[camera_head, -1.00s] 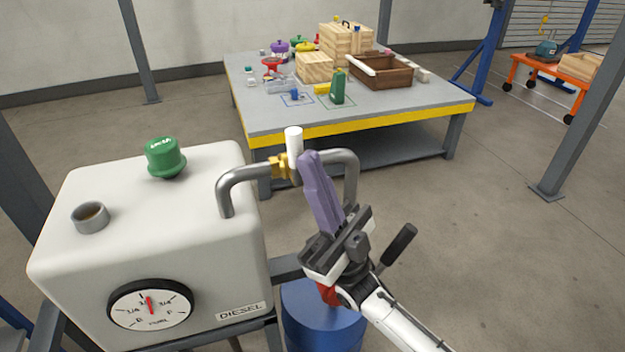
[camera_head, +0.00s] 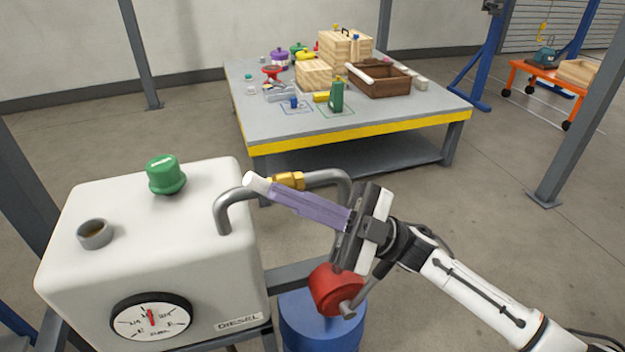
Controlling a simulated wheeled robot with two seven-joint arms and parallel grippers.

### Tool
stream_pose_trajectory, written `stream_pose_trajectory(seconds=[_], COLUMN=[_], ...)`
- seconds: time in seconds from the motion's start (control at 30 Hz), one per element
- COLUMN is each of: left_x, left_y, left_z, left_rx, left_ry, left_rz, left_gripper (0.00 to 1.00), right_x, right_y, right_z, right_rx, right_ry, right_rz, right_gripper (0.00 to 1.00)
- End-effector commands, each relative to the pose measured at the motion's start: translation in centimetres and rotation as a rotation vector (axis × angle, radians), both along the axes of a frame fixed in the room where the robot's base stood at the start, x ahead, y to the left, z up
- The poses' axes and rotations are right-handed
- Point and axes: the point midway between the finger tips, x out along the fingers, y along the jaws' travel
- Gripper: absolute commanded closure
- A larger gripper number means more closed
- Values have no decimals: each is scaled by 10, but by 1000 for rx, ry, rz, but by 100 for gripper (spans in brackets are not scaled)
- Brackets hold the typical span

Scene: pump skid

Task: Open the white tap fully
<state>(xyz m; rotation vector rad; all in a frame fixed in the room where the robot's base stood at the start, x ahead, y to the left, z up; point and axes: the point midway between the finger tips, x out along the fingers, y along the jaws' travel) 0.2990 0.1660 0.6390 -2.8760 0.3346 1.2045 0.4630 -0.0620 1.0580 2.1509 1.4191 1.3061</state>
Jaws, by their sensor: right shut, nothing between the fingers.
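The white tap handle (camera_head: 257,182) sits at the brass valve (camera_head: 288,180) on the grey pipe loop (camera_head: 325,176) beside the tank. The handle lies leaning to the left, roughly along the pipe, and its white end shows. The rest of it is hidden behind my right gripper (camera_head: 274,191). That gripper's purple fingers are shut with nothing between them. They reach from the right in front of the valve, with their tips at the handle; I cannot tell if they touch it. My left gripper is not in view.
The white diesel tank (camera_head: 160,245) has a green cap (camera_head: 165,174), an open neck (camera_head: 95,234) and a gauge (camera_head: 150,317). A blue drum (camera_head: 320,335) stands below the pipe. A loaded workbench (camera_head: 390,117) stands behind. The floor on the right is open.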

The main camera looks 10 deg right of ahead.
Motion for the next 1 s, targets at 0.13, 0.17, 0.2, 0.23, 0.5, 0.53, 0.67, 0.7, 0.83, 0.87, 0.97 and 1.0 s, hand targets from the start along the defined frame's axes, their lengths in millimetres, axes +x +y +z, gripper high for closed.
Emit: stream_pose_trajectory(seconds=[0.13, 0.17, 0.2, 0.23, 0.5, 0.53, 0.67, 0.7, 0.83, 0.87, 0.97, 1.0], left_x=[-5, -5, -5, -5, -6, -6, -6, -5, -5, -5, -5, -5], left_y=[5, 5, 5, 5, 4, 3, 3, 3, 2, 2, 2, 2], left_z=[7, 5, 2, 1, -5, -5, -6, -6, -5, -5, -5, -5], left_rx=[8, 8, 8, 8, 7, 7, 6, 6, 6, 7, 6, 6], left_ry=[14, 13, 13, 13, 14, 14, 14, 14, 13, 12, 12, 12], left_rz=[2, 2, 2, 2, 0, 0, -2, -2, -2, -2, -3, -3], left_gripper=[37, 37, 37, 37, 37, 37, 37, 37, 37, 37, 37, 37], right_x=[1, 0, 0, 0, -1, -1, -1, -1, -1, -1, -2, -2], right_y=[3, 4, 5, 6, 11, 12, 13, 13, 13, 13, 13, 13], right_z=[1, -1, -3, -4, -7, -7, -8, -8, -7, -7, -7, -7], right_rx=[-100, -102, -99, -98, -96, -96, -95, -95, -94, -94, -94, -94], right_ry=[-11, -11, -10, -10, -10, -10, -11, -11, -11, -11, -11, -11], right_rz=[-3, -3, -3, -3, -3, -3, -3, -3, -3, -3, -2, -2], right_gripper=[100, 100, 100, 100, 100, 100, 100, 100, 100, 100, 100, 100])
